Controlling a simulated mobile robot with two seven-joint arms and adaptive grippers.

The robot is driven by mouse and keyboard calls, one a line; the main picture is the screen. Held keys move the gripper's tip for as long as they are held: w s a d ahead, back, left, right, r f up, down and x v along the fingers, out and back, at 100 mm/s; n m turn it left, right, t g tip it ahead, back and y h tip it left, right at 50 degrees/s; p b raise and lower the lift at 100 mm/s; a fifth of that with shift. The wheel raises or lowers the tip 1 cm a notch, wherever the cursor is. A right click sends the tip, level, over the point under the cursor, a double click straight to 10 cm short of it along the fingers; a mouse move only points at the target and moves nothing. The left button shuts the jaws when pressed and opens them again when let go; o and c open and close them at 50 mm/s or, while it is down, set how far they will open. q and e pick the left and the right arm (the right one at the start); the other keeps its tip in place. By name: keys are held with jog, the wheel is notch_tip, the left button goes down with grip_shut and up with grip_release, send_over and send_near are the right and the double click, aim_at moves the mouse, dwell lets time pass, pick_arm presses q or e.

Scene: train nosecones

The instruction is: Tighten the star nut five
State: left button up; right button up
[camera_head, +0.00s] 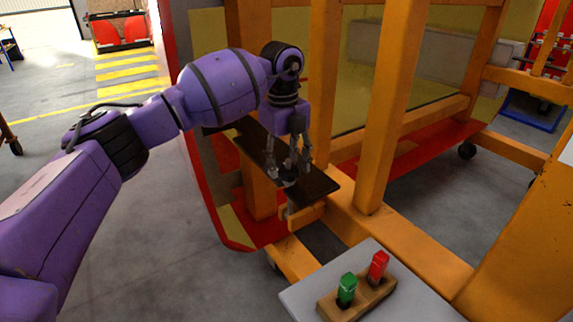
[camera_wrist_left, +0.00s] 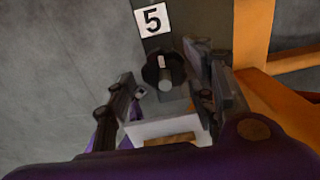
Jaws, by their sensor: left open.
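The star nut five (camera_wrist_left: 151,70) is a black knob on a pale bolt in the left wrist view, just below a white label with a black 5 (camera_wrist_left: 152,20). In the head view the nut is hard to make out under the fingers. My left gripper (camera_head: 288,176) points down over the near end of a dark plate (camera_head: 318,185) on the orange frame. Its fingers are open, one on each side of the nut in the left wrist view (camera_wrist_left: 168,90). I cannot tell whether they touch it. My right gripper is not in view.
An orange frame (camera_head: 385,110) with posts and beams surrounds the plate. A grey table (camera_head: 420,300) at the front holds a wooden block (camera_head: 330,308) with a green tool (camera_head: 347,288) and a red tool (camera_head: 378,267). Grey floor lies at the left.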

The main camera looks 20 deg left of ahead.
pick_arm(q)
jog(key=shift+f, duration=0.45)
jog(key=shift+c, duration=0.4)
jog(key=c, duration=1)
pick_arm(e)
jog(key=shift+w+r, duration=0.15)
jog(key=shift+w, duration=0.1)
